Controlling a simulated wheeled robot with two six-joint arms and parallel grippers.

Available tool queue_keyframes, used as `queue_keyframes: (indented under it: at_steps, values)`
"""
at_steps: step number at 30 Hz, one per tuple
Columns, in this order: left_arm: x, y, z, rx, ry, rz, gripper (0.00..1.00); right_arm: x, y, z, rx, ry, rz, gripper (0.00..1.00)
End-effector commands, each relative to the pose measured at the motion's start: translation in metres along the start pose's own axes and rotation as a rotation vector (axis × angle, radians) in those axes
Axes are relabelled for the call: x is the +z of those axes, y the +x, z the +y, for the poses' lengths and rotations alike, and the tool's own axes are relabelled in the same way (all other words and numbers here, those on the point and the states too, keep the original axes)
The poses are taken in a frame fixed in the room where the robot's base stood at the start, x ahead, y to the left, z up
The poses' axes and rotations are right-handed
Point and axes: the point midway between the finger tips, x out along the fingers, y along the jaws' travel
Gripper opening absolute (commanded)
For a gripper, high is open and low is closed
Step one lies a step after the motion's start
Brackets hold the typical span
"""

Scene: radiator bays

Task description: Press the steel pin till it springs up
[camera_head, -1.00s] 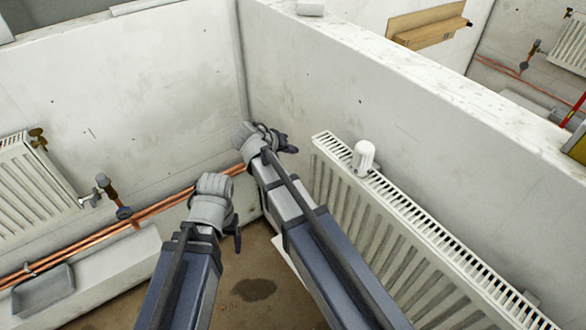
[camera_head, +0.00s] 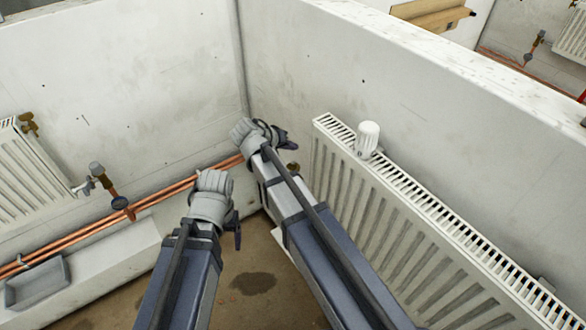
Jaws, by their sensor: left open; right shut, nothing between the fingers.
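I cannot make out the steel pin. A small brass fitting (camera_head: 292,170) shows at the near-left end of the right radiator (camera_head: 400,225), partly behind my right arm. A white ribbed valve head (camera_head: 367,139) stands on top of that radiator. My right gripper (camera_head: 287,146) is shut and empty, just above and left of the brass fitting, apart from the radiator. My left gripper (camera_head: 236,238) is open and empty, lower and to the left, in front of the copper pipes.
Copper pipes (camera_head: 165,195) run along the left wall to a valve (camera_head: 105,182) at the left radiator (camera_head: 28,172). A grey tray (camera_head: 38,283) sits on the white ledge (camera_head: 100,262) below. A partition wall (camera_head: 420,100) stands behind the right radiator.

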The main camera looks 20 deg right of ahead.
Motion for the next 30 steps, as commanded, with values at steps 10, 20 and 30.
queue_keyframes:
  at_steps: [10,20,30]
  values:
    - [-0.003,0.042,0.004,0.000,0.000,0.000,0.79,0.021,0.029,-0.021,0.000,0.000,0.000,0.00]
    - [-0.002,0.041,0.004,0.000,0.000,0.000,0.79,0.021,0.029,-0.021,0.000,0.000,0.000,0.00]
    - [-0.002,0.041,0.004,0.000,0.000,0.000,0.79,0.021,0.029,-0.021,0.000,0.000,0.000,0.00]
